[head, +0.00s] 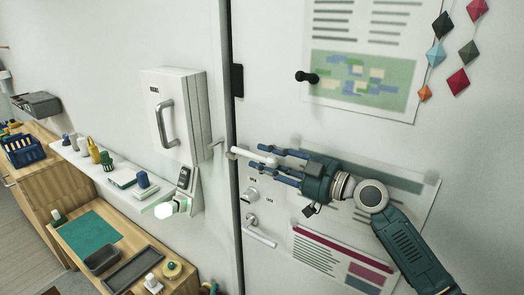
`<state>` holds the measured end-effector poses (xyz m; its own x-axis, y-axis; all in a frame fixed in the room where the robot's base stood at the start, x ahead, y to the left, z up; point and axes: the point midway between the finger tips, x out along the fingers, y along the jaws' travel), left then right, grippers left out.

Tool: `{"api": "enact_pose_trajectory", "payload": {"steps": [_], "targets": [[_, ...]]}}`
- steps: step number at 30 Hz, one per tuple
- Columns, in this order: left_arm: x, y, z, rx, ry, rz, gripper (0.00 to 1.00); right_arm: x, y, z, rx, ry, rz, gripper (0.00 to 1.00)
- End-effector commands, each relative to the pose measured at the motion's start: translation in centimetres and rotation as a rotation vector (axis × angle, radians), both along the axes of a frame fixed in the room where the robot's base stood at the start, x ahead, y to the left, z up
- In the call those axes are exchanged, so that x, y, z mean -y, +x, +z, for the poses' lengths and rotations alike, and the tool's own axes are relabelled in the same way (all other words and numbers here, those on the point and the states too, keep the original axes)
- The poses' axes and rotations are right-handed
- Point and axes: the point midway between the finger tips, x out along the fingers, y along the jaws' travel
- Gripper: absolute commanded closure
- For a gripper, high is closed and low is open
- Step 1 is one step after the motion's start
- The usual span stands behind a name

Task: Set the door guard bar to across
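The door guard bar (246,154) is a short white rod with a rounded end. It stands at the door's left edge, near the frame, and points right toward my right gripper. My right gripper (258,159) comes in from the right with its blue fingers spread, one above and one below the bar's end. I see a gap between the fingers and cannot tell whether either touches the bar. A small bracket (216,143) sits on the wall just left of the door edge. My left gripper is not in view.
Below the gripper are a lock knob (251,195) and a lever handle (260,236) on the door. A white wall box (176,115) and a keypad-like device (185,178) are close on the left. A shelf (95,170) with several small items runs along the wall.

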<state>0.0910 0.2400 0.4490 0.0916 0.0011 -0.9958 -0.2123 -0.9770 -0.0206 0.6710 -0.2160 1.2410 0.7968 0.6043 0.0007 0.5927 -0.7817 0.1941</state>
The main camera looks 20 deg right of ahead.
Motion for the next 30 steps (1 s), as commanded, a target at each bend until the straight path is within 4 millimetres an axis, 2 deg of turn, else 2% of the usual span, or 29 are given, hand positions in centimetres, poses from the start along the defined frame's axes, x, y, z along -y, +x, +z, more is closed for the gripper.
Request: {"api": "enact_pose_trajectory", "payload": {"steps": [4, 13, 18, 30], "targets": [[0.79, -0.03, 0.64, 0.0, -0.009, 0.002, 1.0, -0.71, 0.83, 0.09, 0.0, -0.001, 0.001, 0.68], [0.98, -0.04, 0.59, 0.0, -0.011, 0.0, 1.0, -0.82, 0.98, -0.11, 0.0, -0.002, 0.001, 0.68], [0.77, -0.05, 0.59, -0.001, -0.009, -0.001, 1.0, -0.81, 0.97, -0.1, 0.0, -0.002, 0.001, 1.0], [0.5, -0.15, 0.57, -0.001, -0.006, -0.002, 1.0, -1.23, 1.21, -0.09, 0.0, -0.001, 0.001, 1.0]]}}
